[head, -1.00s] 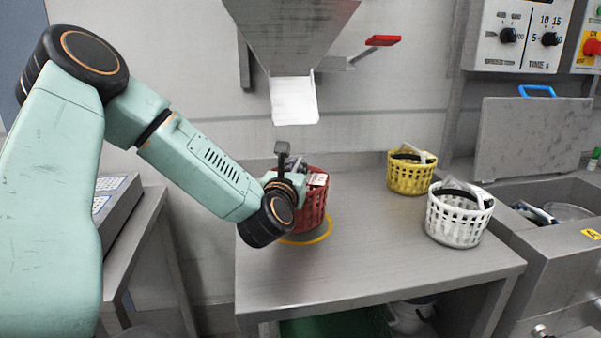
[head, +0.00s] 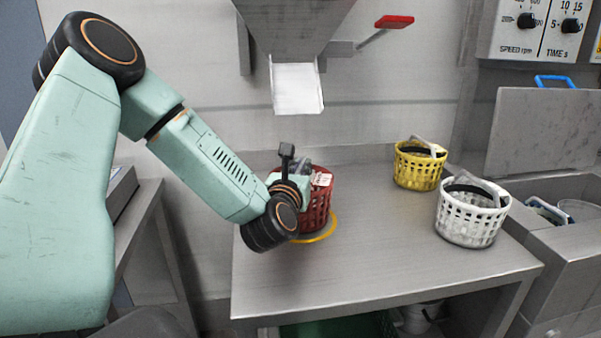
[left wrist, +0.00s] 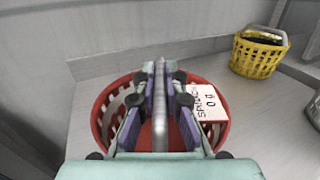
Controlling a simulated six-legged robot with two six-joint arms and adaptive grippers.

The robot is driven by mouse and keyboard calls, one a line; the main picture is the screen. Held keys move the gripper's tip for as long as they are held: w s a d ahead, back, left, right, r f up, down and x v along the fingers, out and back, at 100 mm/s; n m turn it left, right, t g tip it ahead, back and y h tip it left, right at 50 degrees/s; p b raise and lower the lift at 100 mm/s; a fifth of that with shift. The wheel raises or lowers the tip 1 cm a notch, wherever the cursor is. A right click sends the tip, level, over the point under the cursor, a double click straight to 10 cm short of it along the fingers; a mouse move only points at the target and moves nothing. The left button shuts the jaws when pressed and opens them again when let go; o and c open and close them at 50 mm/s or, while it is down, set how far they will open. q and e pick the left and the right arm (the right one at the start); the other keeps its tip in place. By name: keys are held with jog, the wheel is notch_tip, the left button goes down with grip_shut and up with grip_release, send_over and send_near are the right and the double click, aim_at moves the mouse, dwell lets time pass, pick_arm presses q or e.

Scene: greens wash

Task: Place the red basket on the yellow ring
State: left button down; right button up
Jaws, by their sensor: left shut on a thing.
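The red basket (head: 318,205) is upright at the yellow ring (head: 325,234) on the steel table, below the white chute. The ring's right and front arc shows; the rest is hidden behind the basket and my arm. I cannot tell whether the basket's base touches the table. My left gripper (head: 303,172) is at the basket's top. In the left wrist view its fingers (left wrist: 160,80) are closed around the grey handle (left wrist: 160,120), with the red rim (left wrist: 86,118) around them. A white label (left wrist: 208,103) is on the basket's right side. My right gripper is out of view.
A yellow basket (head: 418,168) and a white basket (head: 471,216) stand to the right on the table (head: 385,265). The white chute (head: 297,90) hangs above the red basket. The table's front middle is clear.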

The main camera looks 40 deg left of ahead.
pick_arm(q)
jog(key=shift+w+a+f, duration=0.15)
jog(key=shift+w+f, duration=0.2)
jog(key=shift+f, duration=0.2)
jog(key=c, duration=1.5)
grip_release()
jog(key=shift+s+d+r, duration=0.25)
jog(key=shift+s+r, duration=0.2)
jog(key=shift+s, duration=0.05)
jog(key=shift+o, duration=0.4)
jog(key=shift+w+a+f, duration=0.15)
jog(key=shift+w+f, duration=0.2)
jog(key=shift+w, duration=0.05)
jog(key=shift+s+d+r, duration=0.15)
jog(key=shift+s+d, duration=0.05)
jog(key=shift+s, duration=0.25)
jog(key=p+v, duration=0.6)
jog(key=v, duration=0.5)
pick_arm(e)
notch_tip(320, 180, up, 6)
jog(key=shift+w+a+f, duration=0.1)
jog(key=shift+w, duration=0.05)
pick_arm(q)
jog(key=shift+s, duration=0.2)
